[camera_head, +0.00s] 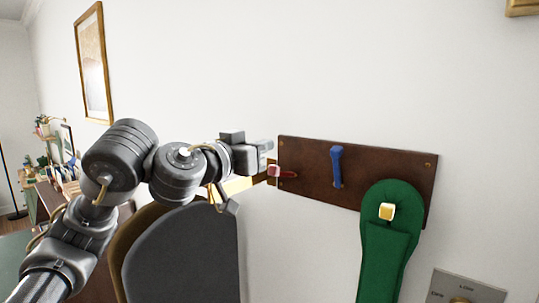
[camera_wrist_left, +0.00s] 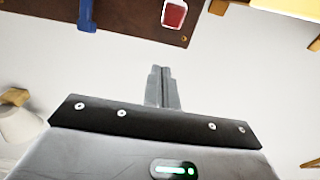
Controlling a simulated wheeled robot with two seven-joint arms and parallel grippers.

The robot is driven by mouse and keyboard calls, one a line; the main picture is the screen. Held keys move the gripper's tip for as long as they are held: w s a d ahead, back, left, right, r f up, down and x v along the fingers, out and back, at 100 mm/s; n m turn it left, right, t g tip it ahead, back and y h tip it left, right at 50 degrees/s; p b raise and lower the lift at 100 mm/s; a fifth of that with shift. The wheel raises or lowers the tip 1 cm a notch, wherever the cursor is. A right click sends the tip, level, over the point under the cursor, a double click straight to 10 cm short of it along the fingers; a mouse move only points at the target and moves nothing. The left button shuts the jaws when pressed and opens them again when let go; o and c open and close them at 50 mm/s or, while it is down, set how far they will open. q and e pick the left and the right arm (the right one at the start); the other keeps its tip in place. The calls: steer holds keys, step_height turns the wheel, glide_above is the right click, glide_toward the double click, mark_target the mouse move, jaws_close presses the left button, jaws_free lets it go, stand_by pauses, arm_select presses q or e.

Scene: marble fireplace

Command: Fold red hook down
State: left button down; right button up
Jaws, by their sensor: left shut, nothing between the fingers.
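The red hook (camera_head: 283,172) is at the left end of a dark brown wall board (camera_head: 305,160). It sticks out from the board, and its pale-edged end faces the camera in the left wrist view, where the hook (camera_wrist_left: 174,14) is at the top edge. My left gripper (camera_head: 266,147) is just left of the board, above and left of the red hook in the head view. Its fingers (camera_wrist_left: 162,73) are shut together with nothing between them, and a gap shows between them and the hook. My right gripper is in neither view.
A blue hook (camera_head: 336,167) lies upright along the board's middle. A green hanging item (camera_head: 386,255) with a yellow hook (camera_head: 387,211) covers its lower right. A dark grey rounded panel (camera_head: 185,255) stands below my left arm.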

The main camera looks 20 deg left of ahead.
mark_target(272, 166)
arm_select(q)
steer(key=x, duration=0.3)
steer(key=shift+w, duration=0.3)
steer(key=f, duration=0.2)
steer(key=s+f+p, duration=0.1)
steer(key=shift+a+f, duration=0.2)
steer(key=shift+f, duration=0.2)
steer(key=shift+d, duration=0.1)
